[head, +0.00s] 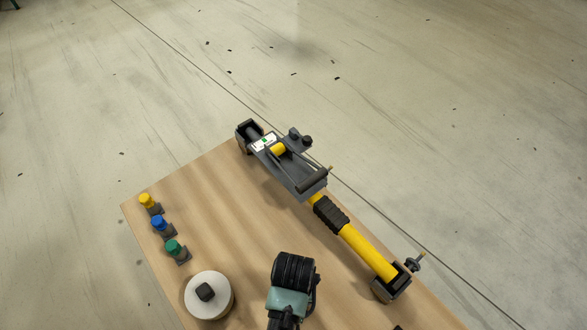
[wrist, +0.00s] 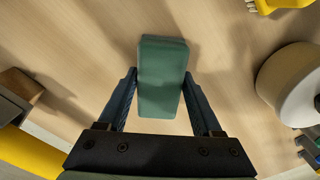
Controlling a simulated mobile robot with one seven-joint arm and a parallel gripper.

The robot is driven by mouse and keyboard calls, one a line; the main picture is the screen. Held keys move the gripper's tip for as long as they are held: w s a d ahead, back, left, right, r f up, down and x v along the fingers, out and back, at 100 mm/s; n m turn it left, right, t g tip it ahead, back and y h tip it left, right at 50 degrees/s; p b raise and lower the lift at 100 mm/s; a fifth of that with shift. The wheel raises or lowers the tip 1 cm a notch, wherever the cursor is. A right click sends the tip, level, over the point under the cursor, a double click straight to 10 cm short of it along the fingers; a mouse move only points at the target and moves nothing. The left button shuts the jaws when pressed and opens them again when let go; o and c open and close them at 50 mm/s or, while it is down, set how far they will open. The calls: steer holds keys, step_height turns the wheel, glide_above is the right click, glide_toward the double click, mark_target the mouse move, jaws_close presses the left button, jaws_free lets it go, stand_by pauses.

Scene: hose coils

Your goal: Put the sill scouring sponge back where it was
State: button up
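The scouring sponge is a green block (wrist: 163,75) in the wrist view. It lies between the two dark fingers of my gripper (wrist: 160,78), whose tips meet its long sides with no clear gap. The sponge appears to be over the wooden tabletop, but its height above the wood is hard to judge. In the head view my arm's end (head: 292,285) is at the bottom centre, over the table. The fingers and the sponge are hidden there. No sill can be made out for certain.
A wooden table (head: 240,225) carries a tool with a yellow tube (head: 367,252) along its right edge. A white round drum (head: 208,295) stands left of my arm. Yellow (head: 147,200), blue (head: 159,222) and green (head: 174,247) knobs line the left edge. The table's middle is clear.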

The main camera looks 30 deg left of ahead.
steer(key=o, duration=0.3)
steer(key=shift+r, duration=0.1)
